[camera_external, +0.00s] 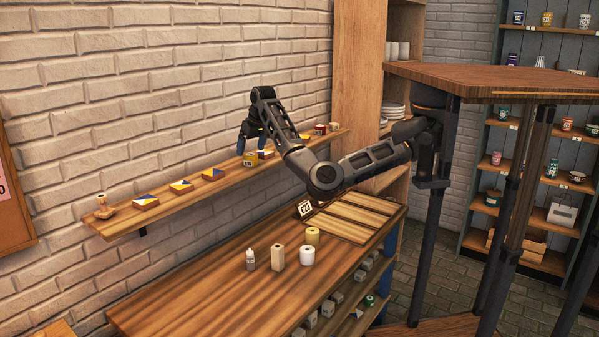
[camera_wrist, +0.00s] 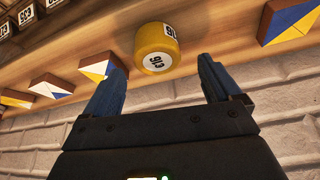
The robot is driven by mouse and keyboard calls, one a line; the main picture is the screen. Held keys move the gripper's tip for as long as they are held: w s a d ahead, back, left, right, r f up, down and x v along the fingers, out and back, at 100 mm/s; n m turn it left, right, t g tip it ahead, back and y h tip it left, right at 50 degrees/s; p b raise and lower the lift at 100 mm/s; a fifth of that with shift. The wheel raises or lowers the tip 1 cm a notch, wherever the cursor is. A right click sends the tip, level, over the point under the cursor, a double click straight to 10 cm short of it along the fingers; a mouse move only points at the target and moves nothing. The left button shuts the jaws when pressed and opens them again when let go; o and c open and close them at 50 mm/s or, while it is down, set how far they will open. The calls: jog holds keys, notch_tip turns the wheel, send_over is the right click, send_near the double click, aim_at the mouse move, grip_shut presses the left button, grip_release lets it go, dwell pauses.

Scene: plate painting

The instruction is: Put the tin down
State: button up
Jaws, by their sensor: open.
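The yellow tin (camera_external: 250,161) stands on the wall shelf (camera_external: 172,203), below my gripper (camera_external: 253,145). In the wrist view the tin (camera_wrist: 155,41) shows a white label with dark characters and appears to rest on the shelf wood. My gripper (camera_wrist: 158,68) is open there, its two blue-grey fingers apart. The tin lies between and just beyond the fingertips, with visible gaps on both sides. Nothing is held.
Tiles with blue, yellow and white triangles (camera_external: 181,187) lie along the shelf to the left. A red tin (camera_external: 320,129) stands to the right. The brick wall (camera_external: 120,100) is close behind. A workbench (camera_external: 215,290) with several small containers stands below.

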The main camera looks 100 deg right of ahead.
aim_at(251, 154)
jog(key=shift+s+p+x, duration=0.1)
jog(key=shift+p+x, duration=0.1)
jog(key=shift+x, duration=0.9)
jog(key=shift+s+p+x, duration=0.15)
jog(key=shift+x, duration=0.95)
jog(key=shift+a+f, duration=0.1)
jog(key=c, duration=1.3)
jog(key=r, duration=0.3)
jog(key=r+b, duration=0.1)
jog(key=shift+s+d+r, duration=0.2)
jog(key=shift+d+r, duration=0.05)
jog(key=shift+d, duration=0.05)
jog(key=s+d+r+b, duration=0.1)
jog(key=s+d+r, duration=0.5)
jog(key=s+d, duration=0.1)
jog(key=shift+s+d+r, duration=0.3)
jog(key=shift+s+d, duration=0.05)
